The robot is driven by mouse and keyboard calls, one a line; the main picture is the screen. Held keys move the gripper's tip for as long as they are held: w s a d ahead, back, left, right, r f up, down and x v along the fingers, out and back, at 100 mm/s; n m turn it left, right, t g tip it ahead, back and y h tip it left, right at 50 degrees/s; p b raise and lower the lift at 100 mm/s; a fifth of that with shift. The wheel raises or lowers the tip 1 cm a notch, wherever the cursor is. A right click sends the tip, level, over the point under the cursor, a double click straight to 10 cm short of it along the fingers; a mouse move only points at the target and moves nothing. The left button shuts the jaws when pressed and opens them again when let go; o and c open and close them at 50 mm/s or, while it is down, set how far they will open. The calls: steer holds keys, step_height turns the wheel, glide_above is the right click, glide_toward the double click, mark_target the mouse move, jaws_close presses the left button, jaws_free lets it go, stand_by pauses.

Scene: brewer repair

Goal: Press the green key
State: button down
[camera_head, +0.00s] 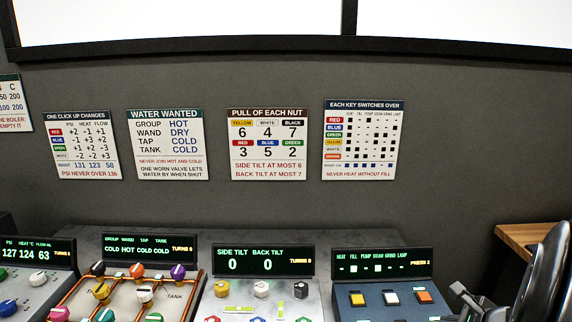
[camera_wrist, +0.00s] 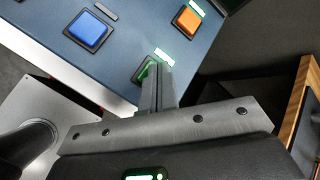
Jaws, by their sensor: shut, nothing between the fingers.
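The green key (camera_wrist: 143,72) shows in the wrist view, mostly hidden behind my shut fingers. My gripper (camera_wrist: 158,72) has its tips over or at this key; I cannot tell whether they touch it. The blue key (camera_wrist: 88,30) and the orange key (camera_wrist: 188,18) lie on the same dark blue panel (camera_wrist: 125,55). In the head view, my gripper (camera_head: 458,290) is at the lower right, by the panel's right edge. The green key is not visible there. The panel's display (camera_head: 383,262) reads "PRESS 2", with some marks lit as squares and others as dashes.
The yellow key (camera_head: 357,299), white key (camera_head: 391,298) and orange key (camera_head: 424,297) form the panel's upper row. A tilt console (camera_head: 262,260) stands left of it. A wooden table (camera_head: 520,236) is at the right. A key chart (camera_head: 363,140) hangs on the wall.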

steer(key=shift+r, duration=0.55)
step_height(320, 180, up, 6)
stand_by(0.6)
steer(key=s+a+r+n+g+h, duration=0.1)
steer(key=s+a+r+n, duration=0.1)
steer(key=s+a+n, duration=0.5)
steer(key=s+a+r+n+g+h, duration=0.1)
steer(key=s+a+r+n+g, duration=0.1)
steer(key=s+a+n, duration=0.6)
steer(key=a+r+n, duration=0.1)
steer(key=a+n, duration=0.5)
steer(key=n, duration=0.3)
steer(key=shift+a+n, duration=0.3)
steer(key=shift+a, duration=0.1)
